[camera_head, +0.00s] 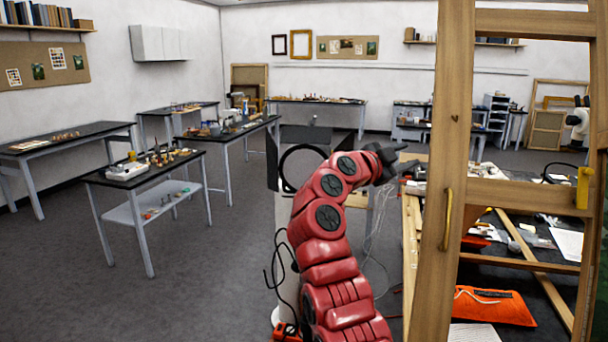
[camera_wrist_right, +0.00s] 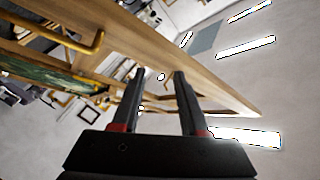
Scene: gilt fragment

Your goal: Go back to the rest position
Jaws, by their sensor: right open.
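My right arm, red with black joints, reaches up through the middle of the head view. Its black gripper (camera_head: 398,160) is raised just left of a tall wooden frame (camera_head: 447,120). In the right wrist view, the two black fingers of the right gripper (camera_wrist_right: 160,75) stand apart with nothing between them. Wooden bars of the frame (camera_wrist_right: 215,80) run behind the fingers, and I cannot tell how close they are. My left gripper is in neither view.
The wooden frame, with a brass handle (camera_head: 447,220), stands close on the right. Behind it a cluttered workbench holds an orange pouch (camera_head: 493,305). A dark-topped table (camera_head: 110,182) with small items stands at left. The grey floor (camera_head: 205,290) at front left is clear.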

